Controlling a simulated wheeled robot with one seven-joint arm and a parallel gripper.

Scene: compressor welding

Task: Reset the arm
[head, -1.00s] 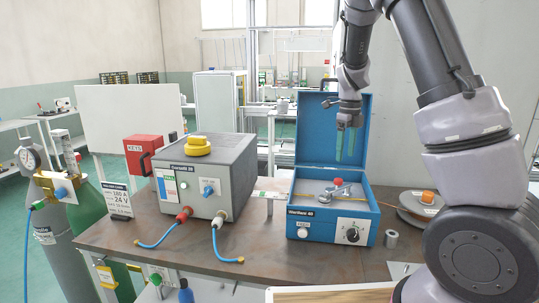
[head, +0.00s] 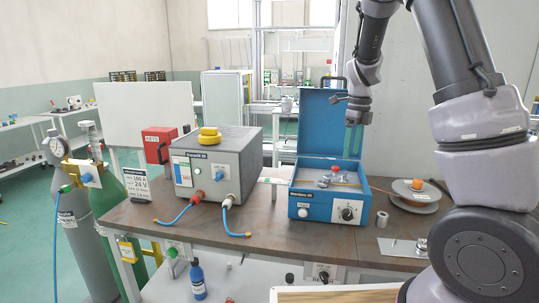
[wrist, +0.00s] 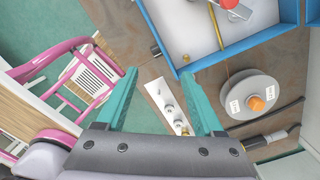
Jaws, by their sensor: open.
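My arm reaches in from the right of the head view, with its wrist bent down beside the raised lid of the blue welding unit (head: 318,211). My gripper (wrist: 159,73) shows in the wrist view with its two teal fingers apart and nothing between them. Beyond the fingers in the wrist view lie a pale metal plate with small fittings (wrist: 163,104) and a grey spool (wrist: 251,94) with an orange knob. The gripper appears clear of these things.
A grey power unit (head: 217,172) with a yellow knob stands left of the blue unit. Gas cylinders (head: 77,228) stand at the bench's left end. The spool (head: 412,199) lies at the right. The brown bench top (head: 270,232) is fairly clear at the front.

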